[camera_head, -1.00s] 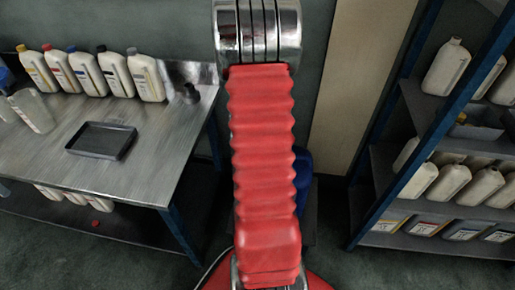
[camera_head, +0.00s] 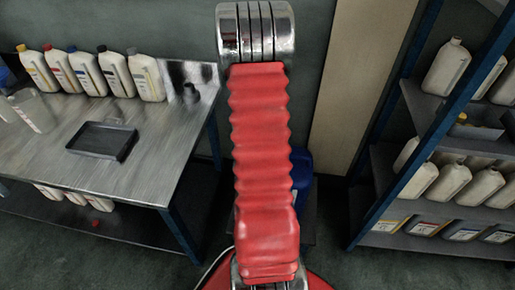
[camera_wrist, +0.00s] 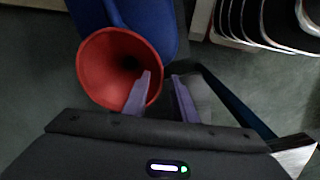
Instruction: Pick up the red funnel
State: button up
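The red funnel (camera_wrist: 108,62) shows in the wrist view with its wide mouth facing the camera. It sits at a blue container (camera_wrist: 155,18), which also shows behind my arm in the head view (camera_head: 302,168). My gripper (camera_wrist: 161,75) is open, with two purple-grey fingers. The left finger overlaps the funnel's mouth and the right finger lies just outside its right rim, so the rim's right edge lies between them in the picture. I cannot tell whether either finger touches it. The funnel and my gripper are hidden in the head view.
A metal workbench (camera_head: 150,160) stands at the left with several bottles and a dark tray (camera_head: 103,140). A blue-framed shelf (camera_head: 395,190) with white jugs stands at the right. The floor between them is partly clear.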

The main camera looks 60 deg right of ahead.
jog(key=shift+c, duration=0.5)
grip_shut()
dwell(1.2)
